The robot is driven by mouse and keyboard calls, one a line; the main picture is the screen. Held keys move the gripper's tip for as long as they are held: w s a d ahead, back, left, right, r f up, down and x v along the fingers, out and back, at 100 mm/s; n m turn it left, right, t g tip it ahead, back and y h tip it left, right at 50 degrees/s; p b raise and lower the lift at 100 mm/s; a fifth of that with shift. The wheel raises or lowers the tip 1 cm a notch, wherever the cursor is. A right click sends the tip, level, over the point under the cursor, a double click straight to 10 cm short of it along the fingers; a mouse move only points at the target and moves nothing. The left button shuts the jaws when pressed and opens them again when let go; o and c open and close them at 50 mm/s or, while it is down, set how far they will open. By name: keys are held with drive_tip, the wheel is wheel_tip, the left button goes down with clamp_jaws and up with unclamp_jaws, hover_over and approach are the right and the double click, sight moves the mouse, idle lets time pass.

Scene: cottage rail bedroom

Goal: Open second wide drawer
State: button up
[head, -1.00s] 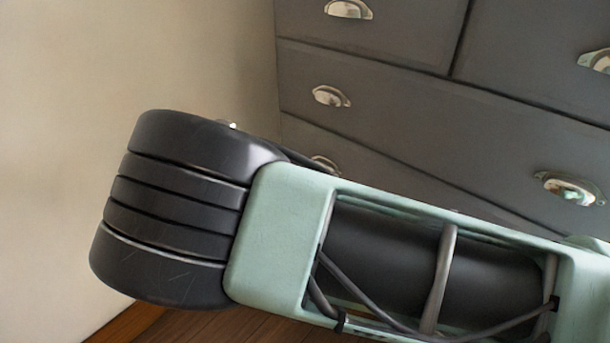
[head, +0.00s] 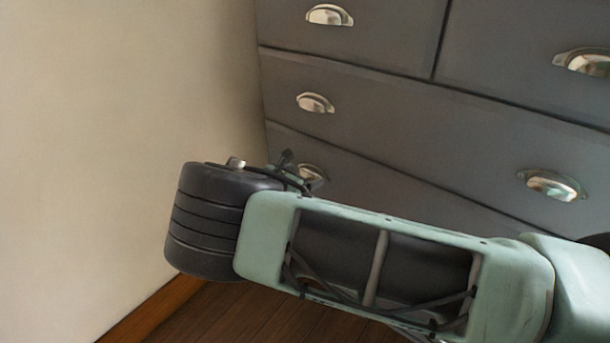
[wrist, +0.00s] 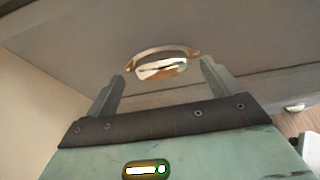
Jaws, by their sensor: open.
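A grey chest of drawers fills the right of the head view. Its upper wide drawer (head: 420,135) is shut. The second wide drawer (head: 365,185) below it is also shut and partly hidden by my arm. That drawer's left metal cup handle (head: 312,174) shows just above my arm's end. In the wrist view a cup handle (wrist: 160,66) lies ahead, between the two fingers of my open gripper (wrist: 163,70). The fingers appear empty; I cannot tell whether they touch the handle. My fingers are mostly hidden in the head view.
A plain wall (head: 110,130) stands close to the left of the chest and my arm. Wooden floor (head: 230,318) shows below. Other cup handles include the upper wide drawer's (head: 552,184) and a small top drawer's (head: 330,15).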

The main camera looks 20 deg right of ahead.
drive_tip(key=shift+x, duration=0.95)
drive_tip(key=c, duration=1.1)
drive_tip(key=s+a, duration=0.5)
drive_tip(key=a, duration=0.3)
drive_tip(key=s+a, duration=0.6)
drive_tip(key=a, duration=0.1)
drive_tip(key=s+a, duration=0.6)
drive_tip(key=a, duration=0.2)
drive_tip(key=shift+s+a, duration=0.1)
drive_tip(key=shift+a, duration=0.2)
drive_tip(key=shift+c, duration=0.2)
drive_tip(key=o, duration=1.1)
drive_tip(key=shift+o, duration=0.2)
drive_tip(key=shift+r, duration=0.1)
drive_tip(key=b+v, duration=0.1)
drive_tip(key=v, duration=1.6)
drive_tip(key=shift+s+a, duration=0.2)
